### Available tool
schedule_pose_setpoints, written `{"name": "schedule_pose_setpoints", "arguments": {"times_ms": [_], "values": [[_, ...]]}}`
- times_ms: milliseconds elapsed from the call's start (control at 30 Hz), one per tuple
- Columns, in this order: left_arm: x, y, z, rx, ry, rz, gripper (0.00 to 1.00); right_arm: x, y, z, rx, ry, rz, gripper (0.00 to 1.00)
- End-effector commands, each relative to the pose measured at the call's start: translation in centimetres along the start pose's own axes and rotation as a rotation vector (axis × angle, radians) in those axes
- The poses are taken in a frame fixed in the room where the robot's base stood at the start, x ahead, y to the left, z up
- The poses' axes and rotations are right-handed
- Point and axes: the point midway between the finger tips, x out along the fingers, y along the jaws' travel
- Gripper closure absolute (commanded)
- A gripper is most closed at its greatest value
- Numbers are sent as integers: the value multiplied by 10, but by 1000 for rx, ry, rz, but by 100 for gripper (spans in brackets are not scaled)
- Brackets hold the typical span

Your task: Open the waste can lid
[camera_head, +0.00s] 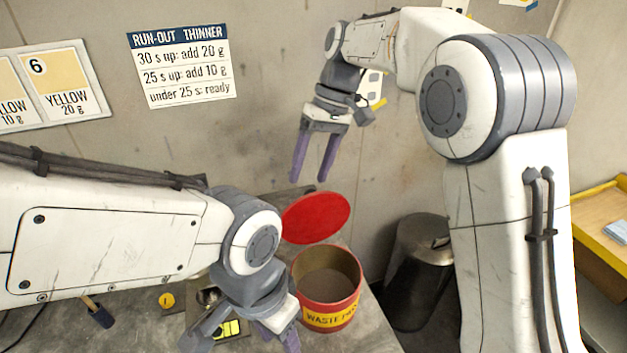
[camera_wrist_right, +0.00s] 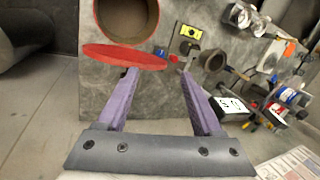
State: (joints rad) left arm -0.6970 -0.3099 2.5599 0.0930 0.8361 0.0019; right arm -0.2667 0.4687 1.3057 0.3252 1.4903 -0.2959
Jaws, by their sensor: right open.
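The red waste can (camera_head: 328,312), with a yellow label, stands on the grey bench with its mouth uncovered. Its red lid (camera_head: 316,217) is tilted up behind the rim. In the right wrist view the can (camera_wrist_right: 154,14) is at the top, with the lid (camera_wrist_right: 123,57) below it. My right gripper (camera_head: 308,180) is open and empty, pointing down just above and behind the lid. In its wrist view (camera_wrist_right: 158,70), one fingertip overlaps the lid; I cannot tell whether they touch. My left gripper (camera_head: 243,340) is left of the can with fingers spread, partly cut off.
A small scale (camera_head: 230,328) with a yellow display sits by my left gripper. A metal bin (camera_head: 422,262) stands on the floor right of the bench. The wall behind carries a thinner sign (camera_head: 182,65). Tools and bottles (camera_wrist_right: 285,95) crowd the bench in the wrist view.

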Motion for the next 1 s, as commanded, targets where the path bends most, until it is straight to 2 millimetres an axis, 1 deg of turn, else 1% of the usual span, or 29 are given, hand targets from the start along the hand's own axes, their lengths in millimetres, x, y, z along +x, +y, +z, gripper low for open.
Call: {"name": "schedule_pose_setpoints", "arguments": {"times_ms": [33, 100, 200, 300, 433, 567, 633, 900, 1000], "values": [[-3, 0, 0, 0, 0, 0, 50, -8, 16, -14, 6, 4, -22, 32], [-4, 0, 0, 0, 0, 0, 50, -17, 33, -26, -1, 8, -49, 32], [-5, 0, 0, 0, 0, 0, 50, -25, 52, -36, -11, 13, -78, 32], [-6, 0, 0, 0, 0, 0, 50, -30, 64, -41, -22, 19, -95, 32], [-6, 0, 0, 0, 0, 0, 50, -29, 69, -43, -27, 19, -104, 32], [-4, 0, 0, 0, 0, 0, 50, -16, 68, -42, -28, 18, -105, 32], [-3, 0, 0, 0, 0, 0, 50, -5, 66, -42, -27, 16, -105, 32], [-9, 1, 0, 0, 0, 0, 50, 43, 60, -43, -27, 17, -104, 32], [-12, 1, -1, -1, 0, 0, 50, 56, 59, -44, -27, 18, -104, 32]]}}
